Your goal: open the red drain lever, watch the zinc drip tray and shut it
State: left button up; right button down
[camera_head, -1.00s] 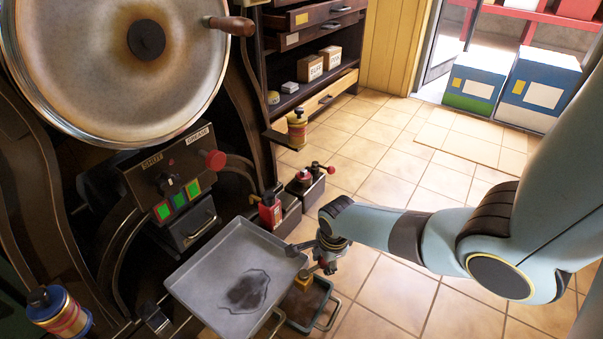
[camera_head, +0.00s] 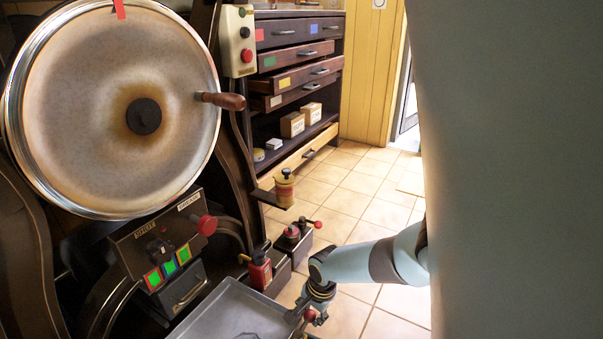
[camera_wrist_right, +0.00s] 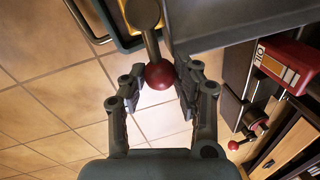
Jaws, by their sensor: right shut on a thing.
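The zinc drip tray (camera_head: 222,304) is at the bottom of the head view, cut off by the lower edge. A dark liquid patch (camera_head: 247,335) just shows in it. My right gripper (camera_head: 309,314) is at the tray's right corner. In the right wrist view, its fingers (camera_wrist_right: 158,88) are closed about the round red knob (camera_wrist_right: 160,75) of the drain lever, whose metal stem (camera_wrist_right: 151,42) runs up to a yellow-brown part. The tray's grey edge (camera_wrist_right: 215,30) is close beside the knob. My left gripper is not in view.
The press's big round disc (camera_head: 75,110) with a wooden handle (camera_head: 222,101) fills the left. A panel with lit green buttons (camera_head: 168,268) is below it. A red can (camera_head: 259,272) stands behind the tray. Tiled floor (camera_head: 345,228) lies open beyond; my arm blocks the right side.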

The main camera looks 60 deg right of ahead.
jog(key=c, duration=0.9)
grip_release()
jog(key=shift+c, duration=0.2)
notch_tip(320, 180, up, 12)
jog(key=s, duration=0.2)
jog(key=shift+s+a+f, duration=0.15)
jog(key=shift+a, duration=0.1)
